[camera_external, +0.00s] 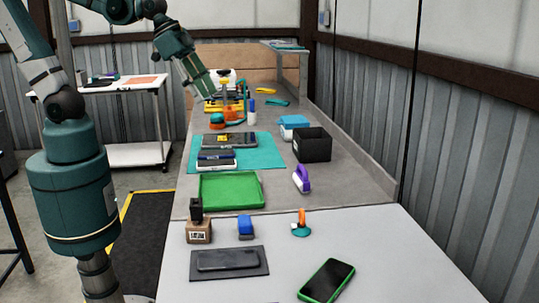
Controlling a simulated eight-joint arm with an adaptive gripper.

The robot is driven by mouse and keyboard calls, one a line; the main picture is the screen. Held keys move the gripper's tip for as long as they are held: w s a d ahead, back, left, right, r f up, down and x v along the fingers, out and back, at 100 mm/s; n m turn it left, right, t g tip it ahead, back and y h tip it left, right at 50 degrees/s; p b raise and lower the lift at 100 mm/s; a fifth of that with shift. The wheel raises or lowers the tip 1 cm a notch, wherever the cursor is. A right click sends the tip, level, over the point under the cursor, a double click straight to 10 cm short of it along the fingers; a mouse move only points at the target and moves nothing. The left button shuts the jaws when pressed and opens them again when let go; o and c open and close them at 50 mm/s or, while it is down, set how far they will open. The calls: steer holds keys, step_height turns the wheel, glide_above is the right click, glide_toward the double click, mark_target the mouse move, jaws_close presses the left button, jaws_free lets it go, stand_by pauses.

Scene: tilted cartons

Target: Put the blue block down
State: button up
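A small blue block-like item (246,226) stands on the pale front table, right of a cardboard box and just in front of the green tray. A second blue item with a white lower part (293,122) sits farther back, beside a black bin. I cannot tell for certain which is the task's block. My arm reaches over the far part of the bench, and its end (214,97) points down among yellow, orange and teal items. The fingers are too small and merged with the clutter to tell whether they are open or hold anything.
A green tray (231,190) looks empty. A black bin (312,145), a purple-and-white item (301,179) and a teal mat (262,152) with dark devices lie behind. In front are a dark flat pad (258,272) bearing a device, and a green-edged phone (327,281).

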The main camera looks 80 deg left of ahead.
steer(key=s+a+r+n+t+y, duration=0.1)
steer(key=s+a+n, duration=0.4)
steer(key=s+a, duration=0.2)
steer(key=shift+a+t+y, duration=0.3)
steer(key=shift+a+t, duration=0.1)
steer(key=shift+a, duration=0.1)
step_height(320, 180, down, 5)
steer(key=b, duration=0.5)
stand_by(1.2)
